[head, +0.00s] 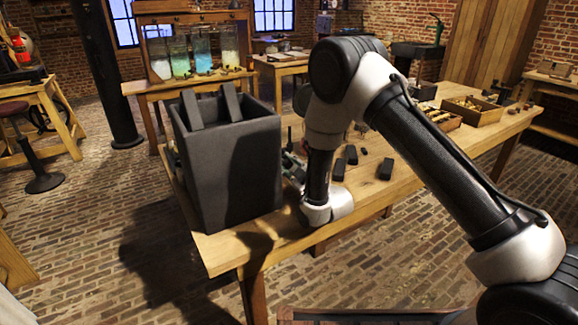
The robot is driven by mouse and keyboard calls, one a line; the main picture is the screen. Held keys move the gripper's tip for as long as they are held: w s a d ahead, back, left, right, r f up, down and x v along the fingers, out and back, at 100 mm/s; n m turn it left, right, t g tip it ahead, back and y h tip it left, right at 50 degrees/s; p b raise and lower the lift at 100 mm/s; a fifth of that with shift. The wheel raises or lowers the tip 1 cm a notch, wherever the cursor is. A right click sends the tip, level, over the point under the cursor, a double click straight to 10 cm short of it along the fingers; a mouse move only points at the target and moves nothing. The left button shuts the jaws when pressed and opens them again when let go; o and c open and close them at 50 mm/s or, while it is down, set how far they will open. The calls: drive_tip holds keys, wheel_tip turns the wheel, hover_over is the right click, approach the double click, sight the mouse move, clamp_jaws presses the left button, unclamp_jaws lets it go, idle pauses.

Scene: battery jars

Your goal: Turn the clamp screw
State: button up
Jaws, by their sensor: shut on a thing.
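A tall dark grey box-shaped jar (232,165) stands at the near left end of the wooden workbench, with dark plates sticking up from its open top. My wrist comes down close to its right side. My gripper (292,166) shows only as a small dark patch between the jar and my wrist. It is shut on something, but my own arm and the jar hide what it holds. I cannot make out the clamp screw in this view.
Several small black blocks (351,156) lie on the workbench (418,156) right of my wrist. Open wooden trays (473,110) with small parts stand farther right. A back table holds glass jars of coloured liquid (201,53). A black column (101,70) stands at left.

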drive_tip(key=shift+m, duration=2.8)
drive_tip(key=o, duration=1)
drive_tip(key=shift+s, duration=0.1)
drive_tip(key=v, duration=1.2)
